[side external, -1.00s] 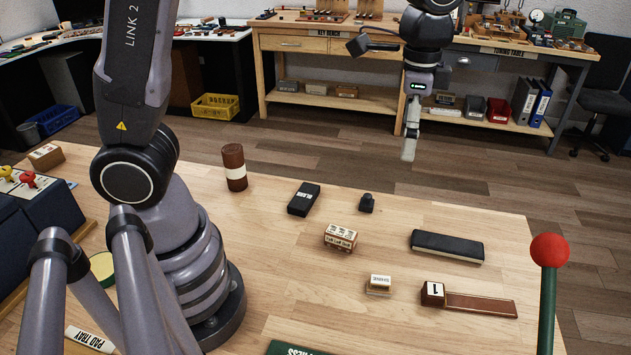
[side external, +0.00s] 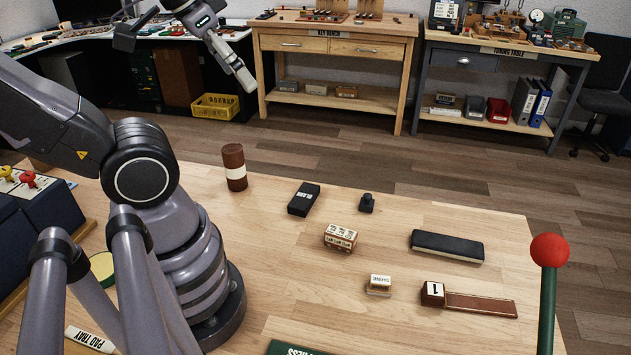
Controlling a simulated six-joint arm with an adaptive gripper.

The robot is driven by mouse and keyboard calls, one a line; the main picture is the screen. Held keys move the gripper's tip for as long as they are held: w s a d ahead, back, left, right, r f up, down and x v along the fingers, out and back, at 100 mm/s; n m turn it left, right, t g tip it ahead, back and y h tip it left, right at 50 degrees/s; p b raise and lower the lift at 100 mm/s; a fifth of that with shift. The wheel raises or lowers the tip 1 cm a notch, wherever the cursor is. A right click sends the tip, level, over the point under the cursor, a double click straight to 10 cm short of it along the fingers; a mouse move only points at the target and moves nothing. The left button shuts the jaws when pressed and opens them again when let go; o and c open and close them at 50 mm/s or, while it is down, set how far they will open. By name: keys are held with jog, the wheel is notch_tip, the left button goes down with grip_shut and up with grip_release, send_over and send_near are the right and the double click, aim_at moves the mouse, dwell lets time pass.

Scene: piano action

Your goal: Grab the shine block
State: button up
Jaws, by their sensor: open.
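A small cream block (side external: 379,285) lies on the wooden bench, in front of the middle; its small label may read "SHINE", but it is too small to be sure. My gripper (side external: 243,80) is high above and beyond the bench's far edge, at the upper left, far from this block. It is open with nothing visible in it; its fingers are seen nearly edge-on.
On the bench (side external: 270,320) stand a brown cylinder (side external: 234,167), a black labelled box (side external: 304,199), a small black piece (side external: 366,203), a cluster of stamped blocks (side external: 341,237), a long black block (side external: 447,246) and a brown strip with block "1" (side external: 468,301). A red-knobbed lever (side external: 549,251) rises at right.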

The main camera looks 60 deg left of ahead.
jog(key=m+g+y, duration=0.2)
jog(key=m+y, duration=0.8)
jog(key=m, duration=0.8)
send_over(381, 283)
jog(key=a, duration=0.1)
notch_tip(381, 283, down, 24)
jog(key=s+d+f+m+t, duration=0.1)
jog(key=f+m, duration=0.1)
jog(key=f, duration=0.2)
jog(key=s+d+f+m+t, duration=0.1)
jog(key=d+f+m+t, duration=0.1)
jog(key=f, duration=0.3)
jog(key=s+d+f+m+t, duration=0.1)
jog(key=f+m, duration=0.2)
jog(key=f, duration=0.1)
jog(key=shift+d+f+m+t, duration=0.25)
jog(key=shift+f+m+t, duration=0.05)
jog(key=shift+m+t, duration=0.1)
jog(key=shift+w+a+f, duration=0.1)
jog(key=shift+a+f, duration=0.05)
jog(key=shift+f, duration=0.2)
jog(key=x, duration=0.7)
jog(key=shift+r, duration=0.15)
jog(key=c, duration=1.1)
